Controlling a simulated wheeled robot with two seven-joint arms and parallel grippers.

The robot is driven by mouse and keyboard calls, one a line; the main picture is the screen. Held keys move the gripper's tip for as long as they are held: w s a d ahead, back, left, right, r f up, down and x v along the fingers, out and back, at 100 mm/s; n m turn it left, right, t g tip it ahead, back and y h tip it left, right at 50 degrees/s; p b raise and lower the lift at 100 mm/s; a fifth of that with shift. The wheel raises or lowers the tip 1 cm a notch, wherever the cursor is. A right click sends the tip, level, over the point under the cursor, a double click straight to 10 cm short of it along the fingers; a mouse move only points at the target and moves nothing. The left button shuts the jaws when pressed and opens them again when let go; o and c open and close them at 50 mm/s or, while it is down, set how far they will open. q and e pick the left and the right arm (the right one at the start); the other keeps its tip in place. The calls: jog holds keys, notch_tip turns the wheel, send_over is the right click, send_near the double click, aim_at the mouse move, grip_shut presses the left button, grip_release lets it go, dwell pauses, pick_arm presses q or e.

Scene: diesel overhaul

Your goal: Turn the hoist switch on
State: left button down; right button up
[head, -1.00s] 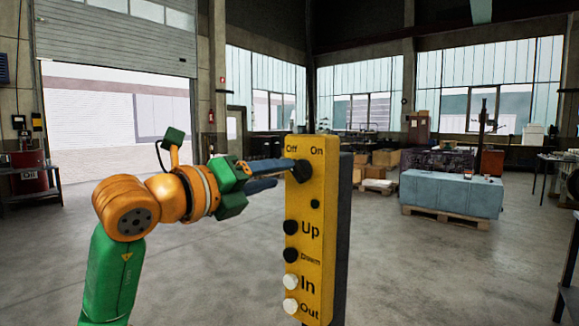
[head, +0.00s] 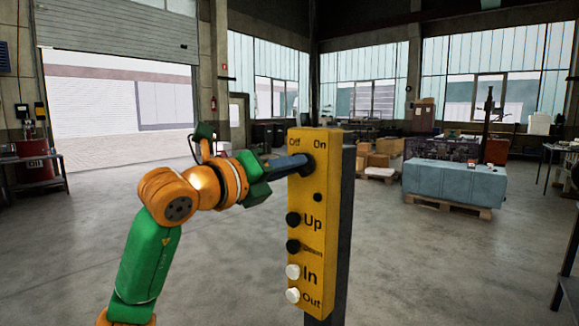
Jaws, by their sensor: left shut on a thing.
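The knob's exact angle is hard to make out. Below it are a small dark dot, black "Up" and "Down" buttons and white "In" and "Out" buttons (head: 293,271). My right gripper is not in view.
A dark post or backing (head: 344,240) stands behind the box. A blue block on a pallet (head: 455,187) and cardboard boxes (head: 378,160) are farther back at right. A red barrel (head: 35,172) is at far left.

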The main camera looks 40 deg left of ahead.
pick_arm(q)
jog(key=shift+d+m+p, duration=0.1)
jog(key=shift+m+p, duration=1.05)
jog(key=shift+m, duration=7.65)
jog(key=c, duration=0.8)
grip_release()
